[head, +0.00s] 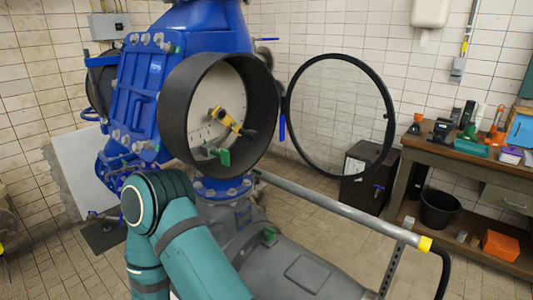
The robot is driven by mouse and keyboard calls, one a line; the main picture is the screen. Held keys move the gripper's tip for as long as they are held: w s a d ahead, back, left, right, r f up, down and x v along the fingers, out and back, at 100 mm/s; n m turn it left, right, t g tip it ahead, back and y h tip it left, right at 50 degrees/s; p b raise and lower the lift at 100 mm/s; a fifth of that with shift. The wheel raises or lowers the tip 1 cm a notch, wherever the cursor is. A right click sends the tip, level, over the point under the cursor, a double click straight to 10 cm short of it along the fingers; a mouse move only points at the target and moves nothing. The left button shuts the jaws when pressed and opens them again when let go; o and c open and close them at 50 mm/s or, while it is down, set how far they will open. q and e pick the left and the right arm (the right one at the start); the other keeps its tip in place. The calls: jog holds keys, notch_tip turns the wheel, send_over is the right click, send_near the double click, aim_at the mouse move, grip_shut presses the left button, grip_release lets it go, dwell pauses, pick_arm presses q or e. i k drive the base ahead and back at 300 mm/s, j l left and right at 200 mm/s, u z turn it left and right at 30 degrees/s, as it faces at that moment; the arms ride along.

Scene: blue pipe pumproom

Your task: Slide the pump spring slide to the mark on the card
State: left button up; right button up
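A round black housing (173,118) with an open front is mounted on the blue pump casing. Inside it is a pale face (203,113) with small dark marks. A yellow and black part (228,121), which looks like the spring slide, lies slanted across this face. A green piece (222,156) sits below it near the lower rim. I cannot make out which mark belongs to the card. My teal arm links fill the lower middle, below the housing. Neither gripper shows in the head view.
The round glass cover (340,115) stands swung open to the right of the housing. A grey rail (340,208) with a yellow end slants across the lower right. A workbench (470,157) with tools stands at the right, with a black bucket (439,210) below.

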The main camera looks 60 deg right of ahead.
aim_at(208, 149)
jog(key=z, duration=1.55)
jog(key=i+j+z, duration=0.1)
jog(key=z, duration=0.15)
